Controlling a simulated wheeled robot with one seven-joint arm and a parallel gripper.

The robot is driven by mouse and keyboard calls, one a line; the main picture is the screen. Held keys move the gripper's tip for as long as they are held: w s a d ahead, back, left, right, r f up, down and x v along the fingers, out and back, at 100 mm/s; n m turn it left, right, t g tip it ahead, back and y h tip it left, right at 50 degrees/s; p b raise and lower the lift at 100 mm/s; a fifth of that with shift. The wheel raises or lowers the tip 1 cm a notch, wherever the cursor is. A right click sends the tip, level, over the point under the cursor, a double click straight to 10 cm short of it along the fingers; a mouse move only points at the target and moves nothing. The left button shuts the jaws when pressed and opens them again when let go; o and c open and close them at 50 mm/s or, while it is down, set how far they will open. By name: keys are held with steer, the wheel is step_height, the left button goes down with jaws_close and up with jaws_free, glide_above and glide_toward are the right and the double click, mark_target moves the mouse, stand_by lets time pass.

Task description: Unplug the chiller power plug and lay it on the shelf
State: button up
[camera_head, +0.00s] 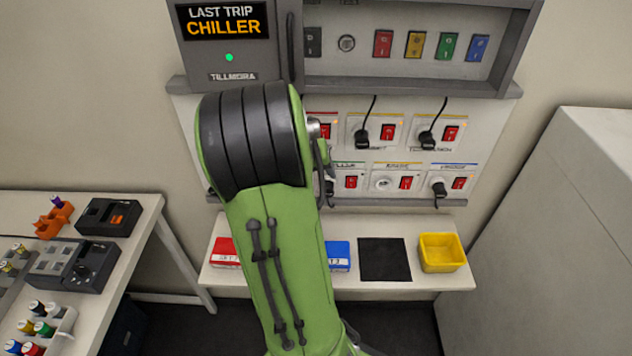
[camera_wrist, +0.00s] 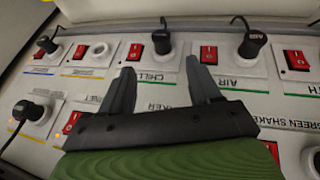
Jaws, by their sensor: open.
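The chiller power plug (camera_wrist: 162,42) is black and sits in its white round socket above a label reading "CHILL". In the wrist view my gripper (camera_wrist: 162,66) is open and empty. Its two dark fingers point toward that plug, one to each side, with the tips appearing just short of it. In the head view my green arm hides most of the gripper, and a black plug (camera_head: 330,190) shows beside the arm's edge in the lower socket row. The white shelf (camera_head: 340,282) lies below the socket panel.
Other plugs (camera_head: 363,138) (camera_head: 427,139) (camera_head: 438,189) with cords sit in nearby sockets, beside red switches. An empty socket (camera_head: 383,184) is near. On the shelf are a red box (camera_head: 223,252), blue box (camera_head: 339,256), black mat (camera_head: 384,260) and yellow bin (camera_head: 441,253). The display reads "LAST TRIP CHILLER".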

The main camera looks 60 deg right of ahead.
mark_target(326, 190)
steer(key=x, duration=1.2)
steer(key=shift+w+b, duration=0.1)
steer(key=shift+b, duration=0.25)
steer(key=c, duration=1.1)
steer(key=shift+a, duration=0.1)
steer(key=shift+s+a+b, duration=0.3)
steer(key=shift+a+b, duration=0.05)
steer(key=shift+a, duration=0.2)
steer(key=shift+s+a+b, duration=0.3)
steer(key=shift+a+b, duration=0.05)
steer(key=shift+a, duration=0.15)
steer(key=shift+a, duration=0.1)
steer(key=shift+s+a+b, duration=0.3)
steer(key=shift+s+a, duration=0.05)
steer(key=shift+a, duration=0.3)
steer(key=shift+s+a+b, duration=0.3)
steer(key=shift+s+a, duration=0.05)
steer(key=shift+a, duration=0.25)
